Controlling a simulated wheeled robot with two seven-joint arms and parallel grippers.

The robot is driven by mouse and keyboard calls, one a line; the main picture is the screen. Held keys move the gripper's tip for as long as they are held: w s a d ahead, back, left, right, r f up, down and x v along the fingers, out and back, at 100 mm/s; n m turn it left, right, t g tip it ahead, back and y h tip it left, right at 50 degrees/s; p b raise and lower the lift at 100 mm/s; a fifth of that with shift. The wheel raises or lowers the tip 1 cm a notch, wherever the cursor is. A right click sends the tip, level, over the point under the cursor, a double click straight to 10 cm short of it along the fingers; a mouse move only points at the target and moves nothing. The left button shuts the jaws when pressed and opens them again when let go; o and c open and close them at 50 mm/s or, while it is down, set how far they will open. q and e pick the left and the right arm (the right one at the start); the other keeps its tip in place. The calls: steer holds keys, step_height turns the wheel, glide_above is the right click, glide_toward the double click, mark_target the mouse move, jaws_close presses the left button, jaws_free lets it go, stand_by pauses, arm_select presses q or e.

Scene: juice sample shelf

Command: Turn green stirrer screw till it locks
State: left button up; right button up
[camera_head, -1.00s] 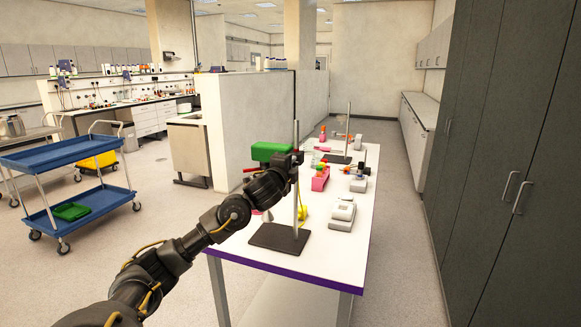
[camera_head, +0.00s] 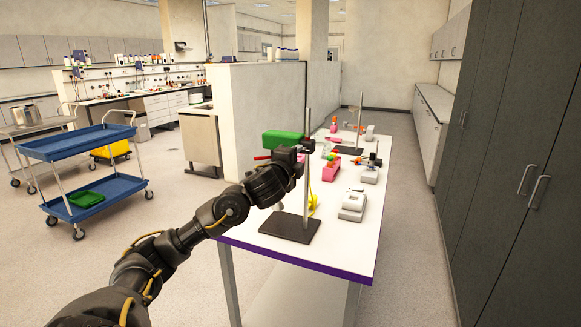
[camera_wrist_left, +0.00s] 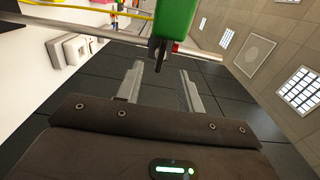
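The green stirrer (camera_head: 283,140) is clamped on a metal stand rod (camera_head: 307,120) with a dark base plate (camera_head: 290,226) at the near end of the white table. In the left wrist view the green stirrer body (camera_wrist_left: 174,22) hangs at top centre, with a dark screw-like part (camera_wrist_left: 158,56) below it and a red tip beside it. My left gripper (camera_wrist_left: 160,72) is open, its two fingers apart on either side of the line of that dark part. I cannot tell whether they touch it. In the head view my left wrist partly hides the stirrer and clamp. My right gripper is not in view.
The white table (camera_head: 330,238) carries a pink box (camera_head: 331,168), a grey device (camera_head: 353,206) and a second stand (camera_head: 359,130) farther back. A blue cart (camera_head: 75,143) stands at left. Dark cabinets (camera_head: 500,150) line the right.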

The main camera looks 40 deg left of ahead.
arm_select(q)
steer(key=v, duration=0.6)
stand_by(0.4)
